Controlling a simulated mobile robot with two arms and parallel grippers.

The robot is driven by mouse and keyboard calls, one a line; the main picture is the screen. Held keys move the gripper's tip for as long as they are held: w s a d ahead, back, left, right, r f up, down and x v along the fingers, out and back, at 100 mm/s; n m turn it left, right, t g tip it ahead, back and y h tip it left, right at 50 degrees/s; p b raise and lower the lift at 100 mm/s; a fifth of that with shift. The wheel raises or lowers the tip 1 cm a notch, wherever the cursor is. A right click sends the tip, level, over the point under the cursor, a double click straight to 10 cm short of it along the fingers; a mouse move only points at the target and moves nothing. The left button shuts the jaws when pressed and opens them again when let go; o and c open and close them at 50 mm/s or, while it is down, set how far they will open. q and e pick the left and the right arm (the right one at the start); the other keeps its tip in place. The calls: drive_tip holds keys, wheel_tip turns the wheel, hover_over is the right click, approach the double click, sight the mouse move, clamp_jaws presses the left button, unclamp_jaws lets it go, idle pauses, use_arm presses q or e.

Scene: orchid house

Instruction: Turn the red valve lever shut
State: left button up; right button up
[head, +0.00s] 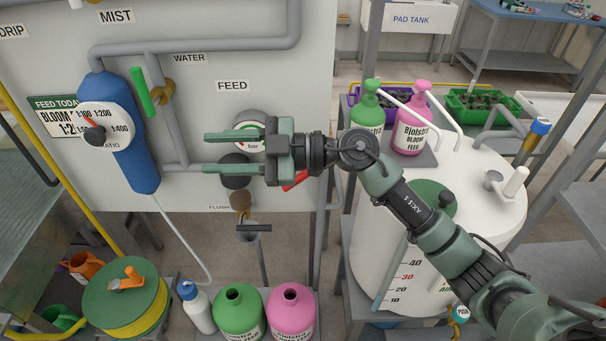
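The red valve lever (296,180) shows only as a short slanted red piece, just below and behind the body of my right gripper. The rest of it is hidden by the gripper. My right gripper (208,153) points left across the feed panel. Its two green fingers are spread apart with nothing held between them. A dark round fitting (235,181) shows partly below the lower finger. A round gauge (250,137) is partly covered by the gripper. My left gripper is not in view.
A green lever (142,92) sits on the water pipe, right of a blue cylinder (136,160) with a ratio dial. A black-handled flush valve (253,228) is lower down. Green (239,312) and pink (290,311) jugs stand below. A white tank (390,260) stands right.

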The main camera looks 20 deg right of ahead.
drive_tip(key=w+d+f+g+h, duration=0.2)
drive_tip(key=d+f+h, duration=0.3)
drive_tip(key=f+h, duration=0.1)
drive_tip(key=m+h, duration=0.5)
drive_tip(key=h, duration=0.2)
hover_over(303, 175)
drive_tip(key=d, duration=0.3)
drive_tip(key=shift+s+a+f, duration=0.15)
drive_tip(key=shift+s+f, duration=0.05)
drive_tip(key=shift+f, duration=0.35)
drive_tip(key=shift+s+a+f, duration=0.1)
drive_tip(key=shift+s+f, duration=0.05)
drive_tip(key=shift+f, duration=0.35)
drive_tip(key=shift+d+f, duration=0.1)
drive_tip(key=shift+d, duration=0.2)
drive_tip(key=p+x, duration=0.2)
drive_tip(key=x, duration=0.5)
drive_tip(key=shift+s+a+f, duration=0.1)
drive_tip(key=shift+f, duration=0.25)
clamp_jaws()
drive_tip(key=shift+r, duration=0.1)
